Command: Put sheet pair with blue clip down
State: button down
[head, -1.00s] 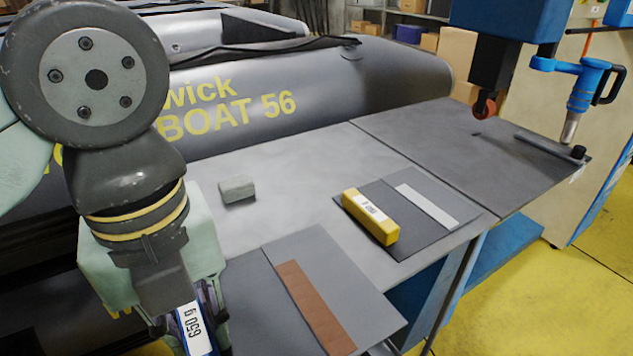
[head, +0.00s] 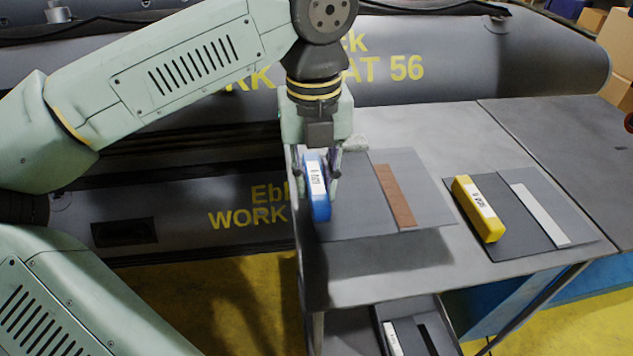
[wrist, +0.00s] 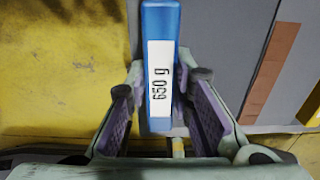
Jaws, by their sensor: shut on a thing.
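My gripper (head: 320,180) is shut on the blue clip (head: 318,205), a blue bar with a white label; the wrist view shows the clip (wrist: 161,20) between the fingers, its label reading 650 g. The clip sits on the left edge of a dark grey sheet pair (head: 360,205) with a brown strip (head: 395,195). The pair appears held level, a little above the grey table (head: 430,270), with a dark shadow below it. In the wrist view the sheet (wrist: 232,50) and brown strip (wrist: 270,75) lie right of the clip.
A second sheet pair (head: 515,225) with a yellow clip (head: 478,208) and pale strip lies to the right. Another sheet (head: 410,338) lies on the lower shelf. An inflatable boat (head: 450,60) stands behind.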

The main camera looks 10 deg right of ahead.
jog(key=shift+w+d+f+p, duration=0.1)
jog(key=shift+w+f+p, duration=0.25)
jog(key=shift+f, duration=0.3)
jog(key=shift+w+d+f+p, duration=0.1)
jog(key=shift+w+f+p, duration=0.2)
jog(key=shift+f, duration=0.95)
jog(key=c, duration=1.4)
grip_release()
